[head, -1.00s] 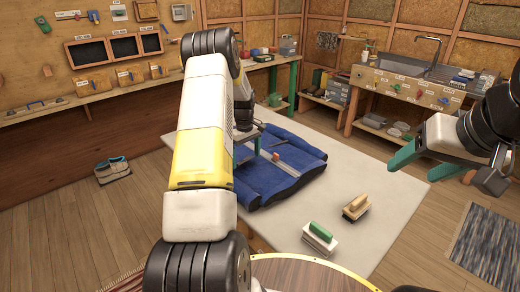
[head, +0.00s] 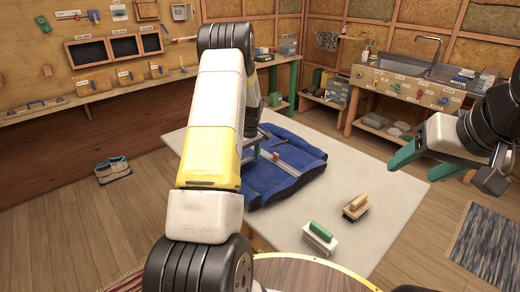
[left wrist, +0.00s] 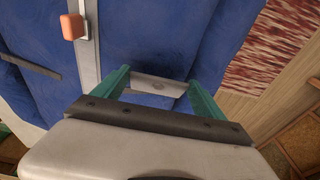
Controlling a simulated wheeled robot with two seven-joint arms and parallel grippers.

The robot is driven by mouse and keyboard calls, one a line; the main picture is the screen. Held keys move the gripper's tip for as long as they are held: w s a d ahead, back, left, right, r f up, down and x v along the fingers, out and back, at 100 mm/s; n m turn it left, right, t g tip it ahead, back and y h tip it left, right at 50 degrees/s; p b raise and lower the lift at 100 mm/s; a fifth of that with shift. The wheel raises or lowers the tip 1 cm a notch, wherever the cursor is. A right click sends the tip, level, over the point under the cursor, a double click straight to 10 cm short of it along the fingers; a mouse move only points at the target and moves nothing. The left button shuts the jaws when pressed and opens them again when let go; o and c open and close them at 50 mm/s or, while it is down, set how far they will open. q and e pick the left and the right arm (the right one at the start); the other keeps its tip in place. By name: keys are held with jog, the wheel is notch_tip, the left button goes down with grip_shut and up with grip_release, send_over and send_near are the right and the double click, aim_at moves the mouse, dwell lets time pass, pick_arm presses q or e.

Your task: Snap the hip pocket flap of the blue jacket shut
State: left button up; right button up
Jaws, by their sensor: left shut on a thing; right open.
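The blue jacket (head: 296,151) lies flat on the pale table. A grey strip with an orange-red tab (left wrist: 75,27) runs along it. My left gripper (head: 257,146) is low over the jacket's left part, largely hidden behind my arm in the head view. In the left wrist view its teal fingers (left wrist: 160,92) stand either side of a grey band with a round stud, which looks like the hip pocket flap (left wrist: 159,84). They are shut on it. Whether the snap is joined cannot be told. My right gripper (head: 436,163) is open and empty, right of the table.
Two brushes, one green-handled (head: 320,234) and one wooden (head: 355,207), stand on the table (head: 375,177) in front of the jacket. The table's right part is bare. A sink bench (head: 415,85) stands at the back right.

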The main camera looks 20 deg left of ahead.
pick_arm(q)
jog(key=shift+s+d+f+t+y, duration=0.15)
jog(key=shift+d+f+t+y, duration=0.1)
jog(key=shift+t+y, duration=0.25)
jog(key=o, duration=1.3)
jog(key=shift+r, duration=0.15)
jog(key=v, duration=0.7)
jog(key=shift+d+r, duration=0.2)
